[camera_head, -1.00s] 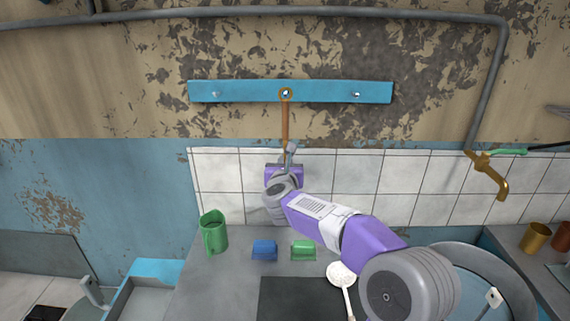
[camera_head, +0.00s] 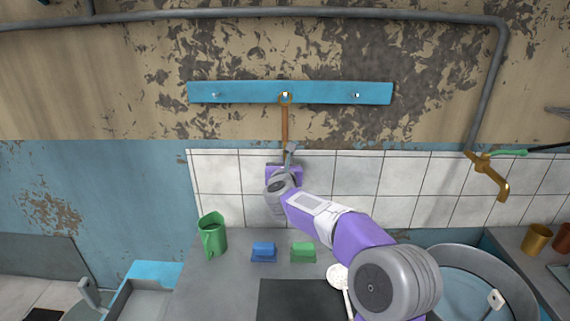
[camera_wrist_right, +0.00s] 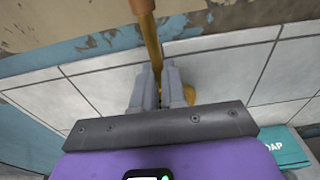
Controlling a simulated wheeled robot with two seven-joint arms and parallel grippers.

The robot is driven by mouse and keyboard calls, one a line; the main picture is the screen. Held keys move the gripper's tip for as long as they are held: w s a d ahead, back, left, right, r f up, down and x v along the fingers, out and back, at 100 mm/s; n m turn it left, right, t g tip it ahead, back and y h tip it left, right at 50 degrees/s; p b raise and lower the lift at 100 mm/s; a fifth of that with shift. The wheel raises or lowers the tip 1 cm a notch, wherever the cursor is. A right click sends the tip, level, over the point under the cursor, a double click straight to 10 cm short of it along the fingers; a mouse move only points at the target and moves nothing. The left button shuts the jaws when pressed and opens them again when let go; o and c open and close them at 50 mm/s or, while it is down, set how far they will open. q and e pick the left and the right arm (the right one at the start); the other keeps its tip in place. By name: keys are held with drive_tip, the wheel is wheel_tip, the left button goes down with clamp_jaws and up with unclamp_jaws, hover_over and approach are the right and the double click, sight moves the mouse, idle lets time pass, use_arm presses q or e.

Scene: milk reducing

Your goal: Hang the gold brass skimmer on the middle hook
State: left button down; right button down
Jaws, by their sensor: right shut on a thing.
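The gold brass skimmer (camera_head: 285,125) hangs upright below the blue hook rail (camera_head: 240,92). Its ring end is at the middle hook (camera_head: 285,94), and the hook shows inside the top of the ring; whether it bears the weight I cannot tell. My right gripper (camera_head: 289,156) is shut on the lower part of the skimmer, in front of the tiles. In the right wrist view the brass handle (camera_wrist_right: 150,35) runs up from between the fingertips (camera_wrist_right: 160,84), with a bit of gold bowl behind them. The rest of the bowl is hidden. My left gripper is not in view.
The left hook (camera_head: 216,95) and right hook (camera_head: 356,95) are bare. A brass tap (camera_head: 489,175) juts from the right wall.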

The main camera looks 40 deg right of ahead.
idle(0.3)
drive_tip(key=c, duration=1.1)
unclamp_jaws()
drive_tip(key=shift+s+a, duration=0.1)
drive_tip(key=v, duration=0.7)
drive_tip(key=shift+s, duration=0.2)
drive_tip(key=shift+a+r, duration=0.1)
